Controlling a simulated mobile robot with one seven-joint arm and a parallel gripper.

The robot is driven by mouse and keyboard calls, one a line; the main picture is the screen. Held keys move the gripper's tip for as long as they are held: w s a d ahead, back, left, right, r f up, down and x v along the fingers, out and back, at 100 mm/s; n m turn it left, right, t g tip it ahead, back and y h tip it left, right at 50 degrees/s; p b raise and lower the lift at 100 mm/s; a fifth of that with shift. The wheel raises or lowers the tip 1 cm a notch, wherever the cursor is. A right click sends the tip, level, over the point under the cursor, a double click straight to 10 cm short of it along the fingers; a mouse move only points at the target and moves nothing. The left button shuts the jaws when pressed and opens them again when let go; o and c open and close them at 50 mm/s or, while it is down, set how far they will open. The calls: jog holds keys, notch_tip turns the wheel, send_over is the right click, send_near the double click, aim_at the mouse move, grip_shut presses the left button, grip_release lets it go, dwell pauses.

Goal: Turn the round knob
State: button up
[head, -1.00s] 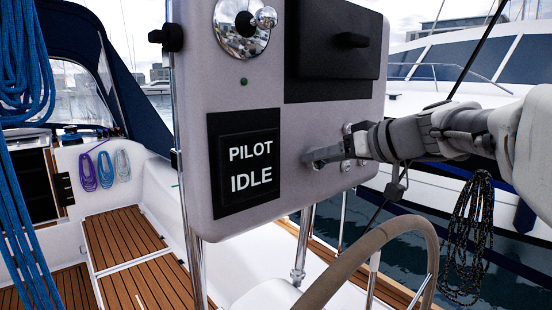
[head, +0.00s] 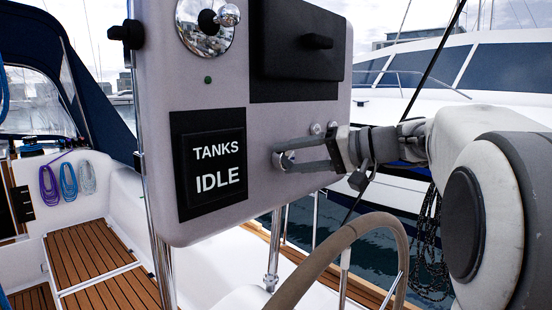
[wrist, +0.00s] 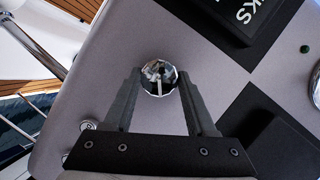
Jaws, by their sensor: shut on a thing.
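The round knob (wrist: 158,77) is a small faceted chrome knob on the grey panel (head: 262,185). In the wrist view it sits between the two fingertips of my gripper (wrist: 160,73). In the head view my gripper (head: 284,157) reaches in from the right, its fingers shut on the knob at the panel face. The fingers hide most of the knob there. A black display (head: 210,176) left of the knob reads "TANKS IDLE"; part of it shows at the top of the wrist view (wrist: 228,15).
Chrome studs (head: 316,129) sit just above my gripper. A chrome lever fitting (head: 207,22) and a black box with a handle (head: 302,42) are higher on the panel. A steering wheel (head: 345,245) curves below. Coiled ropes (head: 68,180) hang at left.

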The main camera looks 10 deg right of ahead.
jog(key=shift+d+m+y, duration=0.1)
jog(key=shift+m+y, duration=0.2)
jog(key=shift+m, duration=0.2)
dwell(0.3)
jog(key=o, duration=1.4)
jog(key=shift+c, duration=0.2)
jog(key=v, duration=1.7)
jog(key=shift+d, duration=0.25)
jog(key=shift+f, duration=0.25)
